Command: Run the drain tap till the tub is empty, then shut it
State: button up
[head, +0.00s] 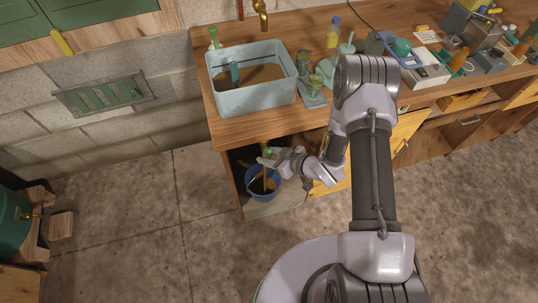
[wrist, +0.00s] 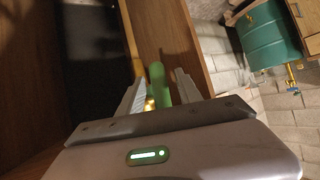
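The pale blue tub (head: 252,103) stands on the bench's left end with brown liquid (head: 262,73) in it. Below, in the open cupboard, the drain tap's green handle (head: 268,153) shows beside my gripper (head: 268,160). A blue bucket (head: 262,196) stands under it. A thin tan strip runs down towards the bucket; I cannot tell whether it is liquid or pipe. In the wrist view the green handle (wrist: 159,84) stands between my two spread fingers (wrist: 160,82), with gaps on both sides. A bit of brass (wrist: 150,103) shows at its base.
The cupboard's side panel (head: 229,178) is close left of the bucket. A yellow cupboard door (head: 405,135) is behind my arm. Bottles and tools crowd the bench top to the right. A green vessel (head: 12,222) stands far left; the floor between is clear.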

jog(key=p+v, duration=0.4)
jog(key=v, duration=1.3)
jog(key=shift+r, duration=0.2)
jog(key=shift+d, duration=0.1)
dwell(4.9)
